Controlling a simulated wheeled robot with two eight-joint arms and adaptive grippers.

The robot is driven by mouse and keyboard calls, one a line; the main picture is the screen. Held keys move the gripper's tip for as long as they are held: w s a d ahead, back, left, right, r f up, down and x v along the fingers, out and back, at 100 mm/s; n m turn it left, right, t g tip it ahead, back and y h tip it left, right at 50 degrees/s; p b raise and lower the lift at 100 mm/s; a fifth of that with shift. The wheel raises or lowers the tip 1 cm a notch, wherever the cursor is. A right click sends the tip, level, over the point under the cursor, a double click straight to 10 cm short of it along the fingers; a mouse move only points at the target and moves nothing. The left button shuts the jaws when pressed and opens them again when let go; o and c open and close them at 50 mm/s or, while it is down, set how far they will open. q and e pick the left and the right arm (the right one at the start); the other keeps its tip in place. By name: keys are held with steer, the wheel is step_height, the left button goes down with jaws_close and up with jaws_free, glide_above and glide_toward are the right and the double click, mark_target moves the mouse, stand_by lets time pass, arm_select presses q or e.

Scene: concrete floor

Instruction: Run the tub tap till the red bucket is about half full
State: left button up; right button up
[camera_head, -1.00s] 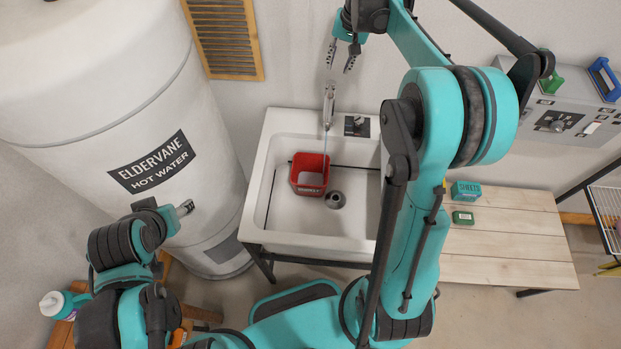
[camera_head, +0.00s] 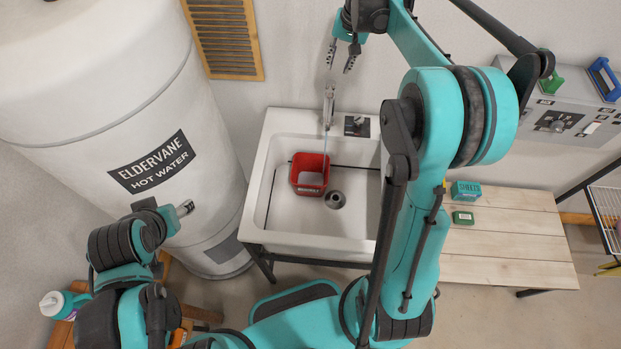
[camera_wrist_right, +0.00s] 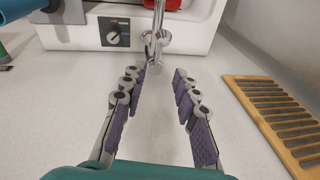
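The red bucket (camera_head: 308,176) stands upright in the left part of the white tub (camera_head: 275,225), beside the dark drain (camera_head: 335,199). A thin pale stream runs from the tap (camera_head: 328,104) down to the bucket. The water level inside cannot be made out. My right gripper (camera_head: 340,62) is open above the tap; in the wrist view its padded fingers (camera_wrist_right: 160,85) are apart with nothing between them, and the tap (camera_wrist_right: 155,45) shows just beyond the tips. The bucket's edge (camera_wrist_right: 178,3) shows at the top there. My left gripper (camera_head: 186,208) is at lower left, in front of the water tank, its fingertips seeming close together.
The white hot water tank (camera_head: 110,110) fills the left. A dial panel (camera_head: 357,125) sits on the tub's back rim. A wooden bench (camera_head: 500,235) with small boxes (camera_head: 465,192) stands right. A slatted vent (camera_head: 224,38) is on the back wall.

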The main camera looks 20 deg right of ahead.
stand_by(0.3)
steer(key=c, duration=0.4)
steer(key=shift+t+h, duration=0.4)
steer(key=shift+t, duration=0.3)
steer(key=r+p, duration=0.1)
steer(key=p, duration=0.1)
steer(key=r+p, duration=0.1)
steer(key=p, duration=0.2)
steer(key=d+r+p, duration=0.1)
steer(key=r+p, duration=0.1)
steer(key=p, duration=0.1)
steer(key=shift+w, duration=0.25)
jaws_close()
glide_above(331, 87)
steer(key=s, duration=0.1)
step_height(331, 87, down, 10)
steer(key=shift+s+f, duration=0.25)
steer(key=shift+f, duration=0.35)
steer(key=shift+s+f, duration=0.2)
steer(key=shift+f, duration=0.4)
steer(key=shift+s+a+f, duration=0.25)
steer(key=shift+a+f, duration=0.05)
steer(key=shift+f, duration=0.2)
